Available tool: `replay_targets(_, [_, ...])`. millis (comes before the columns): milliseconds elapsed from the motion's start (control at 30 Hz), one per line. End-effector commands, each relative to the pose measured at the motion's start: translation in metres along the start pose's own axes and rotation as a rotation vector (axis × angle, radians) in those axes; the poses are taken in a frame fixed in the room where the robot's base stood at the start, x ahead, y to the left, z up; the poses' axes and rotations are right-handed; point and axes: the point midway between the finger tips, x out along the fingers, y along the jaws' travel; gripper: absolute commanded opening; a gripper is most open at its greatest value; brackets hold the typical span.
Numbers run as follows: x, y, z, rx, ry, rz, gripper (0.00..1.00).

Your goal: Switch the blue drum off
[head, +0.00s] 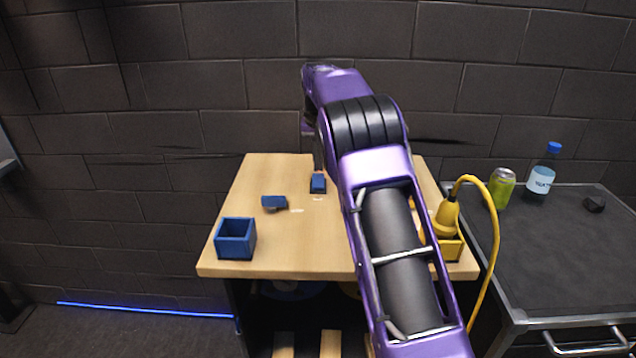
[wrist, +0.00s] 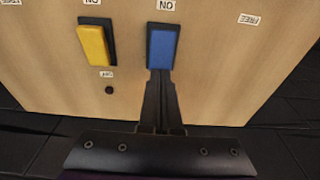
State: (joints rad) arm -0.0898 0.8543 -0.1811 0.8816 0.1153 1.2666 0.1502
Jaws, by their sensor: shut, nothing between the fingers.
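The blue switch (head: 318,183) is a rocker on a dark base on the wooden tabletop; it also shows in the wrist view (wrist: 162,46), with an upside-down ON label beyond it. My gripper (wrist: 160,73) is shut and empty, its fingertips at the switch's near end. I cannot tell whether they touch it. In the head view my gripper (head: 318,166) is just above the switch, mostly behind my arm. No OFF label shows by the blue switch; my fingers cover that spot. A dim, rounded blue shape (head: 285,290) under the tabletop may be the blue drum.
A yellow switch (wrist: 93,45) sits left of the blue one in the wrist view. An open blue box (head: 235,238) and a small blue piece (head: 273,202) are on the left of the table. A yellow plug (head: 446,217) with a cable is at right. A FREE label (wrist: 249,19) lies at right.

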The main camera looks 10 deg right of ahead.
Motion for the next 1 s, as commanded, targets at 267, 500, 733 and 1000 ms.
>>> replay_targets(267, [0.005, 0.0, 0.001, 0.0, 0.0, 0.0, 0.0])
replay_targets(500, [0.009, 0.0, 0.001, 0.0, 0.0, 0.0, 0.0])
replay_targets(733, [0.012, 0.0, 0.002, 0.0, -0.001, 0.0, 0.0])
replay_targets(1000, [0.016, 0.0, 0.003, 0.0, -0.001, 0.0, 0.0])
